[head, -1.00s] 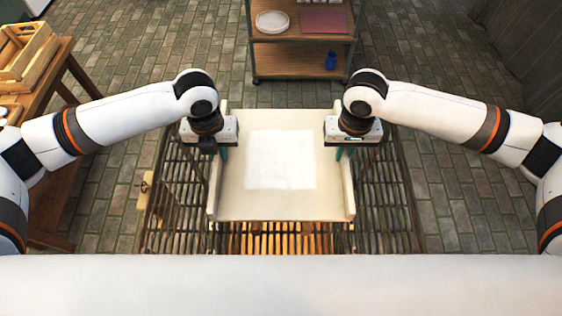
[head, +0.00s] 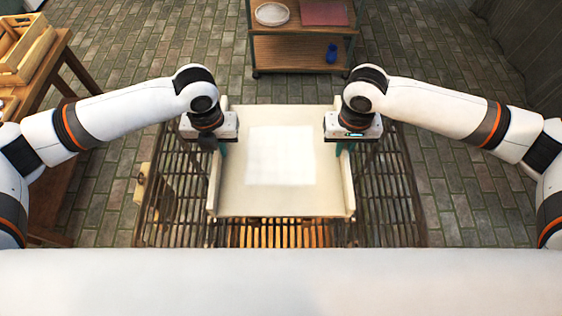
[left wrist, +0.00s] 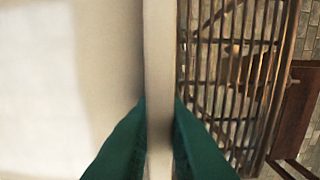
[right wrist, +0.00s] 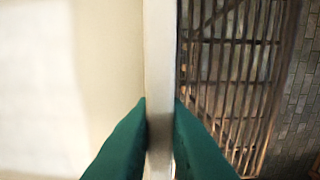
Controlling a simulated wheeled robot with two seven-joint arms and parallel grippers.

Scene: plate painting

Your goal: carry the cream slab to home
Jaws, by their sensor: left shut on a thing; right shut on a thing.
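The cream slab (head: 235,194) is a wide flat board with raised side edges and a paler square in its middle. It is in front of me in the head view, over a slatted rack. My left gripper (head: 221,148) is shut on its left raised edge, and the left wrist view shows the green fingers (left wrist: 160,110) on both sides of that edge. My right gripper (head: 341,148) is shut on the right raised edge, with its fingers (right wrist: 160,110) on both sides in the right wrist view. I cannot tell how far the slab is above the rack.
The dark slatted rack (head: 385,215) extends past both sides of the slab. A shelf unit (head: 290,52) with a white dish (head: 272,13) and a blue vase (head: 331,53) stands beyond. A wooden table (head: 62,85) with a crate (head: 25,45) is at left. Brick floor (head: 460,190) is clear at right.

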